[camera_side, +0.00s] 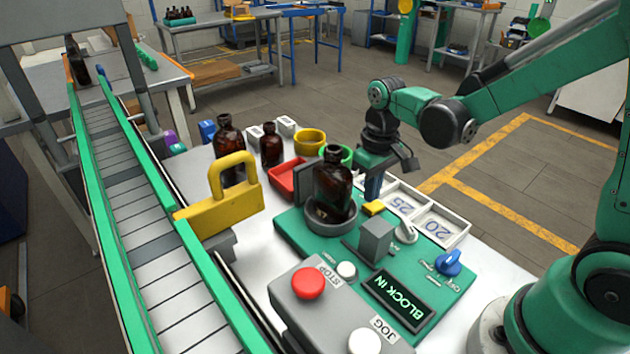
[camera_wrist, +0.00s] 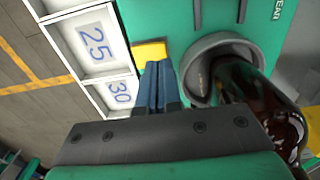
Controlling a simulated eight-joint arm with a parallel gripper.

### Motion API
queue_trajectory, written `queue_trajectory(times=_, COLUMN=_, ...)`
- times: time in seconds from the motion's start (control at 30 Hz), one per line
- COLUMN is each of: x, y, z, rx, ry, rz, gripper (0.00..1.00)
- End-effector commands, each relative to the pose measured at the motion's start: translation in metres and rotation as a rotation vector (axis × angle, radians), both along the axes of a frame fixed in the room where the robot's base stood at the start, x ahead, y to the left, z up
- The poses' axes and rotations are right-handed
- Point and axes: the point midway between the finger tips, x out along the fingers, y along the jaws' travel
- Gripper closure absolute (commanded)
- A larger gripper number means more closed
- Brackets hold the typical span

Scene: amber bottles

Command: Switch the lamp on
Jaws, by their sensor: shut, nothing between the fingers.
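My gripper (camera_side: 373,187) is shut and empty, fingers pointing down, at the far edge of the green panel (camera_side: 291,229). In the wrist view the closed blue-grey fingertips (camera_wrist: 158,75) are beside a yellow piece (camera_wrist: 150,52), also in the side view (camera_side: 374,207). Whether they touch it is unclear. A blue knob (camera_side: 448,262) sits at the panel's right, with small lettering beside it that I cannot read surely. A pale knob (camera_side: 405,232) is nearer my gripper. I cannot make out a lamp, lit or unlit.
An amber bottle (camera_side: 334,185) stands in a grey ring (camera_side: 330,214) on the panel. A grey block (camera_side: 376,238) stands near a "BLOCK IN" display (camera_side: 398,297). A white tray (camera_side: 462,228) lies behind. A red button (camera_side: 308,283) and conveyor (camera_side: 150,240) are in front and left.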

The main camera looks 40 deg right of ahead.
Motion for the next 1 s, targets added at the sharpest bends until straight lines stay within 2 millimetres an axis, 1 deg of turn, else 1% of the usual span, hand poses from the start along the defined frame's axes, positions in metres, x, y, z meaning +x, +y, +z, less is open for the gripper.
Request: queue_trajectory(times=1.0, x=0.000, y=0.000, z=-0.016, rx=0.000, ry=0.000, rz=0.000, gripper=1.00)
